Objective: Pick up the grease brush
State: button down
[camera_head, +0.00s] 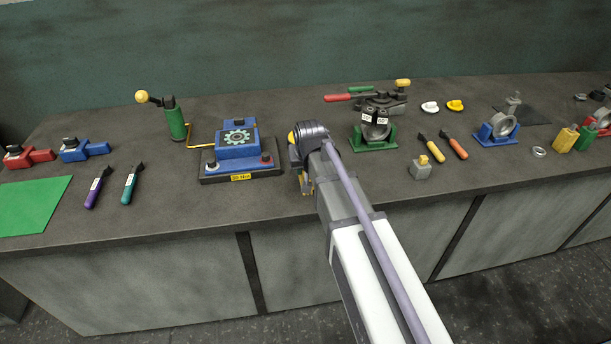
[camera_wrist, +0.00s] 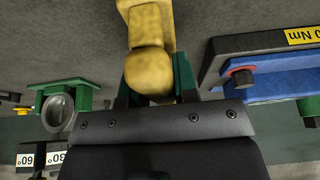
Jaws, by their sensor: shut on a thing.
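My gripper (camera_head: 303,178) is over the front part of the bench, right of the blue fixture. In the wrist view its jaws (camera_wrist: 153,82) are shut on a yellow thing (camera_wrist: 148,48) with a rounded end and a blockier part beyond it. A bit of yellow (camera_head: 307,188) also shows below the gripper in the head view. No bristles are visible, so I cannot tell from its shape whether this is the grease brush. My arm and wrist hide most of it in the head view.
The blue fixture (camera_head: 238,147) on its dark base stands close left of my gripper. A green-based fixture (camera_head: 373,143) stands to the right. Purple (camera_head: 94,188) and teal (camera_head: 130,184) tools lie left, yellow (camera_head: 431,150) and orange (camera_head: 455,146) ones right. A small grey block (camera_head: 420,171) sits near the front edge.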

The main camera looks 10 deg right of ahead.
notch_tip(320, 180, up, 10)
jog(key=p, duration=1)
jog(key=shift+r, duration=0.15)
jog(key=c, duration=1.5)
grip_release()
jog(key=shift+c, duration=1.1)
